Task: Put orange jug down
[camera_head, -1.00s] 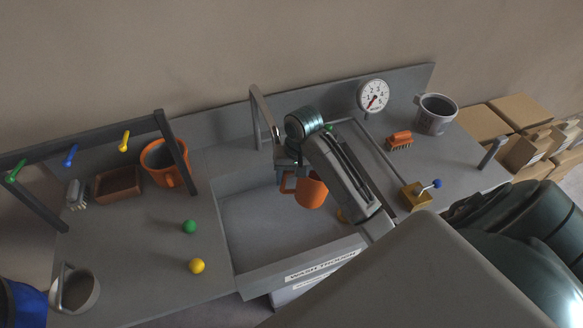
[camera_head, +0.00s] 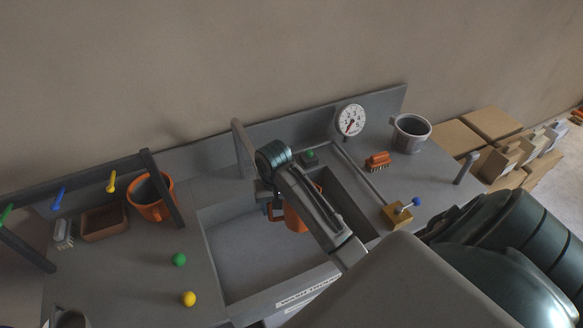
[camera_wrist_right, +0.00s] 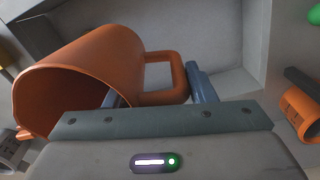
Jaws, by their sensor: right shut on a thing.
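The orange jug (camera_head: 293,218) is over or in the grey wash trough (camera_head: 245,250), largely hidden behind my right arm in the head view. My right gripper (camera_head: 268,208) is shut on the jug's handle. In the right wrist view the orange jug (camera_wrist_right: 85,75) lies tilted, its open mouth toward the lower left, and its handle is between the fingers of my right gripper (camera_wrist_right: 158,88). Whether the jug touches the trough floor I cannot tell. My left gripper is not in view.
A second orange container (camera_head: 150,200) stands at the left by a rack. A green ball (camera_head: 179,259) and a yellow ball (camera_head: 188,299) lie left of the trough. A tap (camera_head: 243,148) rises behind it. An orange brush (camera_head: 377,160) and a grey mug (camera_head: 411,133) are at the right.

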